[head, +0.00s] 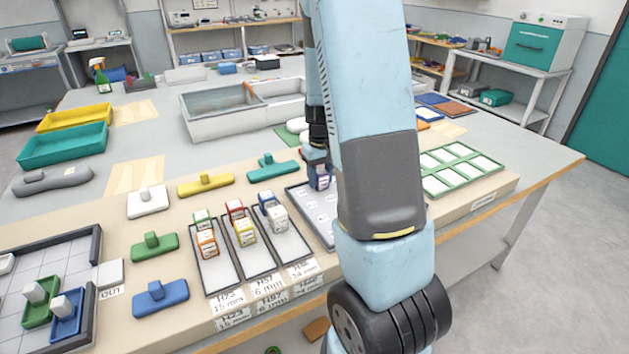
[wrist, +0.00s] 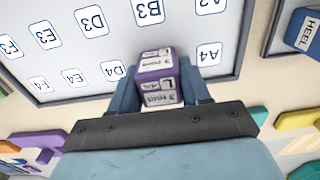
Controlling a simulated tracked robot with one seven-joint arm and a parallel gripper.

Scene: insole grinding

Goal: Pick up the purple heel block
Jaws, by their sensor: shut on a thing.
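The purple heel block (wrist: 158,76) is between the blue fingers of my gripper (wrist: 158,88) in the wrist view. White labels with print show on its faces. My gripper is shut on it, one finger on each side. The block is over the edge of a pale board (wrist: 120,42) with lettered cells; I cannot tell whether it touches the board. In the head view my gripper (head: 318,160) is partly hidden behind my arm, with a small purple part of the block (head: 322,183) showing below it.
Left of the board (head: 308,206) stand several narrow trays (head: 283,243) with coloured blocks. A green-framed rack (head: 458,168) is to the right. A grey basin (head: 215,127) stands behind. Coloured handled tools, such as a blue one (head: 160,298), lie at the left.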

